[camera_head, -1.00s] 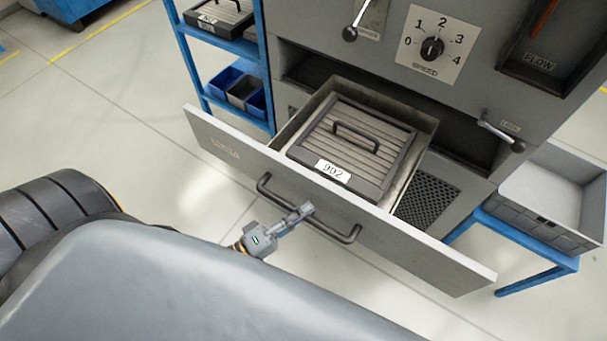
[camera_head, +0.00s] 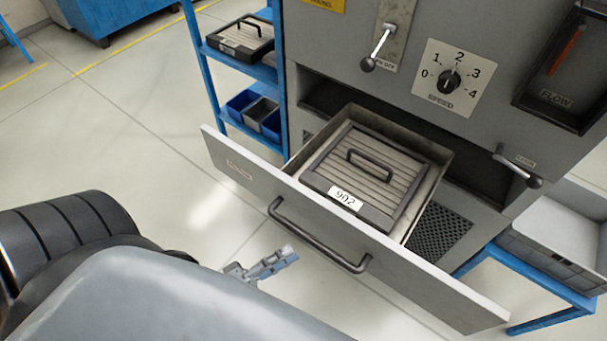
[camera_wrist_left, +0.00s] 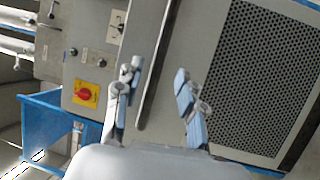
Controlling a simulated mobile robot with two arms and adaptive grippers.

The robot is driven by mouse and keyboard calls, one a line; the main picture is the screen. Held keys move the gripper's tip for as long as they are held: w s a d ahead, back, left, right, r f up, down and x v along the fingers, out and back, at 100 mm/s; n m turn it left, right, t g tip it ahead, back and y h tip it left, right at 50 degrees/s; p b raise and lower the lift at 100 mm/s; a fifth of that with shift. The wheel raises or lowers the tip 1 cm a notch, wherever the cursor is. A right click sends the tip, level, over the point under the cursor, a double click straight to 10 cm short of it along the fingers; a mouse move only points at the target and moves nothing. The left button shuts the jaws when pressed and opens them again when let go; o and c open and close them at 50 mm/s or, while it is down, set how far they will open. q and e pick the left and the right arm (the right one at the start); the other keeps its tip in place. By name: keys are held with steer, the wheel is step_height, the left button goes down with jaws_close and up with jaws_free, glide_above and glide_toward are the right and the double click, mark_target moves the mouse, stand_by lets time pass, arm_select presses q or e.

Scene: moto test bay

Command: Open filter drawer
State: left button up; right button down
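The filter drawer (camera_head: 400,262) is pulled out of the grey machine, its interior visible in the head view. A ribbed filter (camera_head: 375,170) with a black handle and a "902" label lies inside it. The dark bar handle (camera_head: 318,240) is on the drawer's front. My left gripper (camera_head: 272,264) is in front of the drawer, apart from and below the handle in the head view. In the left wrist view, its two fingers (camera_wrist_left: 157,98) are spread with nothing held; a long dark bar, probably the handle, shows between them. My right gripper is not in view.
A blue rack (camera_head: 205,75) with another filter (camera_head: 238,38) and small bins stands left of the machine. A grey crate (camera_head: 560,235) on a blue stand is at the right. The machine has levers and a speed dial (camera_head: 450,82). Floor left of the drawer is clear.

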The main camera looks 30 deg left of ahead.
arm_select(q)
steer(key=v, duration=0.5)
stand_by(0.4)
